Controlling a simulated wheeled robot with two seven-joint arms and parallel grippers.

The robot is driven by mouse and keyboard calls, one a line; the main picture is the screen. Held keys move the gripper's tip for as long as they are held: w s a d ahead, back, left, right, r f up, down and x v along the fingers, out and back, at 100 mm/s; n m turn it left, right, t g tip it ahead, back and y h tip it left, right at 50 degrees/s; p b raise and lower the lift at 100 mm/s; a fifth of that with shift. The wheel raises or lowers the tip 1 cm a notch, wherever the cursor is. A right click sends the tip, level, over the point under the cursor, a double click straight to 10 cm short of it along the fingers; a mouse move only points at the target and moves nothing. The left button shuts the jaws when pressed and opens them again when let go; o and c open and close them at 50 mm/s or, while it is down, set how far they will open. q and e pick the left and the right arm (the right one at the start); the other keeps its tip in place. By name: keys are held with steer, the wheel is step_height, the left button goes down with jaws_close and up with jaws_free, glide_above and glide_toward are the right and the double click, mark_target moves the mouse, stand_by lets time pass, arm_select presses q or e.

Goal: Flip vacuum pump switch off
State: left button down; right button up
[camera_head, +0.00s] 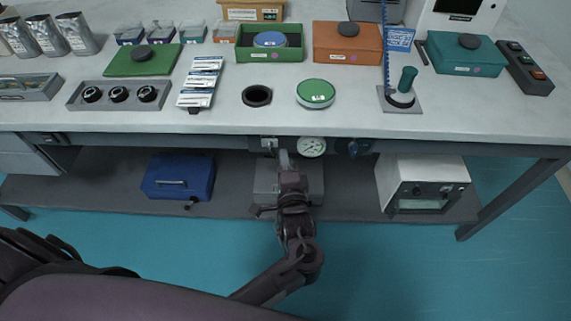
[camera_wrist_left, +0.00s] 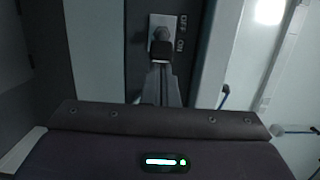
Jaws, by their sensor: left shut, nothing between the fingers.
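The vacuum pump switch (camera_head: 268,143) sits on a panel under the front edge of the bench, left of a round white gauge (camera_head: 312,146). In the left wrist view the switch plate (camera_wrist_left: 161,20) is light grey with a dark toggle, and the words OFF and ON run beside it. My left gripper (camera_head: 283,150) reaches up to the panel from below, just right of the switch. In the wrist view its fingers (camera_wrist_left: 161,70) are shut, empty, and point at the toggle, partly overlapping it. I cannot tell whether they touch it. My right gripper is not in view.
A dark valve knob (camera_head: 354,148) is right of the gauge. A blue case (camera_head: 178,177) and a white instrument box (camera_head: 422,184) stand on the lower shelf. The bench top (camera_head: 220,122) overhangs the panel and holds trays and lids. The floor in front is clear.

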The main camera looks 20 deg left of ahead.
mark_target(274, 157)
arm_select(q)
steer(key=shift+s+r+h+p, duration=0.1)
steer(key=shift+h+p, duration=0.2)
steer(key=shift+p, duration=0.15)
steer(key=m+h+p, duration=0.1)
steer(key=h+p, duration=0.1)
steer(key=s+a+m+t+h+p, duration=0.1)
steer(key=m+h+p, duration=0.1)
steer(key=a+m+t+h+p, duration=0.1)
steer(key=m+h+p, duration=0.1)
steer(key=h+p, duration=0.1)
steer(key=shift+s+a+r, duration=0.1)
steer(key=shift+s+r, duration=0.05)
steer(key=shift+s, duration=0.25)
steer(key=m+h, duration=0.1)
steer(key=a+m+h, duration=0.1)
steer(key=h, duration=0.1)
steer(key=shift+s+p, duration=0.2)
steer(key=shift+p, duration=0.15)
steer(key=h, duration=0.1)
steer(key=m, duration=0.1)
steer(key=h, duration=0.1)
steer(key=shift+s+a+f+m+g+h, duration=0.1)
steer(key=shift+a+f+m+g+h, duration=0.2)
steer(key=shift+a+m, duration=0.1)
steer(key=shift+d, duration=0.2)
